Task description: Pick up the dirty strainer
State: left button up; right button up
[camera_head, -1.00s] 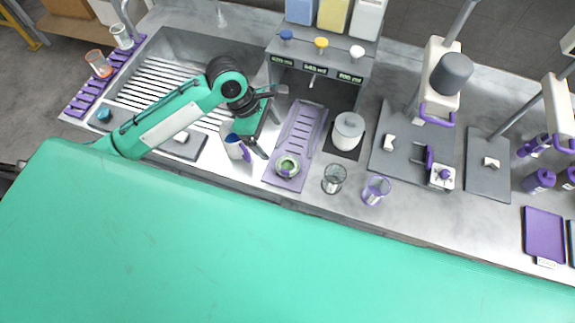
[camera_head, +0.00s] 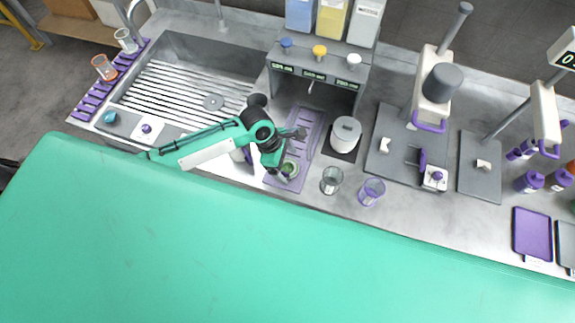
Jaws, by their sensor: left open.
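The strainer (camera_head: 291,169) is a small round piece with green residue inside. It sits at the near end of a purple slotted tray (camera_head: 308,130) on the counter, left of two clear cups. My left gripper (camera_head: 281,175) is open, pointing down right at the strainer's left side. It covers part of the strainer, and I cannot tell whether the fingers touch it. My right gripper is not in view.
A grey-rimmed clear cup (camera_head: 332,180) and a purple-rimmed clear cup (camera_head: 371,191) stand close on the right. A dispenser (camera_head: 318,68) rises behind the tray. A sink (camera_head: 190,88) is at the left.

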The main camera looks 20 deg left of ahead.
pick_arm(q)
jog(key=shift+d+f, duration=0.25)
jog(key=shift+f, duration=0.35)
jog(key=c, duration=0.9)
jog(key=shift+c, duration=0.8)
jog(key=shift+r, duration=0.1)
